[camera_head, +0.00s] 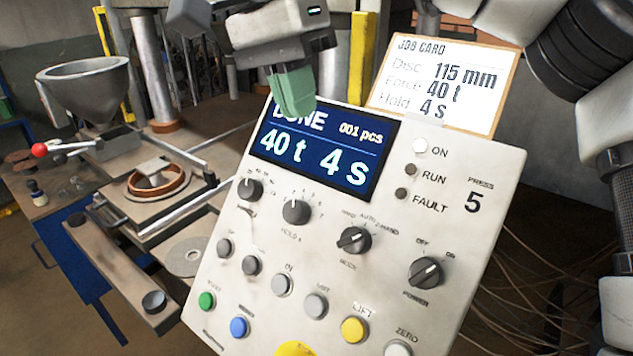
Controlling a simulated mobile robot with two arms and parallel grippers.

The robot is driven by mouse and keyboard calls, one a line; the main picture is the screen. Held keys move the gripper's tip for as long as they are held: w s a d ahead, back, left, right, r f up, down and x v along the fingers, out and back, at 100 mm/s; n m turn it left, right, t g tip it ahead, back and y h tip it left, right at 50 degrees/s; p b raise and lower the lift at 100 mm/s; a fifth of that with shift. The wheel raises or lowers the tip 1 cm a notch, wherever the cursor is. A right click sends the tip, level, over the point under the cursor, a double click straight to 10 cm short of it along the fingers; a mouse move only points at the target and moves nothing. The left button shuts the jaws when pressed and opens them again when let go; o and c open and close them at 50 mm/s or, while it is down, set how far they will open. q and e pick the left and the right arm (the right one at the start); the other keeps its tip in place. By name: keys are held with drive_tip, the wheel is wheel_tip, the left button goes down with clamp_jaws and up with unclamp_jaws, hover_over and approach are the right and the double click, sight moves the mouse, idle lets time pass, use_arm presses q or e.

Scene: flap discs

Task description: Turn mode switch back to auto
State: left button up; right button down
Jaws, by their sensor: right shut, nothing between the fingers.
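The mode switch (354,240) is a dark rotary knob with a pale pointer line, right of centre on the tilted white control panel (330,272). Small labels arc above it, with AUTO around the middle; I cannot tell for certain which one the pointer meets. My right gripper (293,92) has green fingertips, shut and empty. It hangs in front of the display's top edge, up and left of the mode switch and apart from it. My left gripper is not in view.
The display (325,152) reads 40 t, 4 s, 001 pcs, with DONE partly covered. Other knobs flank the switch, including power (426,272); coloured buttons lie below. A job card (445,85) stands behind. A press bench with a hopper (85,95) is at left.

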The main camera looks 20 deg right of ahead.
sight(354, 241)
drive_tip(key=x, duration=0.6)
drive_tip(key=s+x, duration=0.1)
drive_tip(key=x, duration=0.2)
drive_tip(key=shift+d+f+b, duration=0.15)
drive_tip(key=shift+f+b, duration=0.05)
drive_tip(key=shift+b, duration=0.2)
drive_tip(key=s, duration=0.1)
drive_tip(key=s+f, duration=0.1)
drive_tip(key=s, duration=0.1)
drive_tip(key=shift+d+f+p, duration=0.1)
drive_tip(key=shift+f+p, duration=0.15)
drive_tip(key=shift+p, duration=0.15)
drive_tip(key=shift+s+f, duration=0.15)
drive_tip(key=shift+s, duration=0.1)
drive_tip(key=shift+s+f, duration=0.1)
drive_tip(key=shift+f, duration=0.15)
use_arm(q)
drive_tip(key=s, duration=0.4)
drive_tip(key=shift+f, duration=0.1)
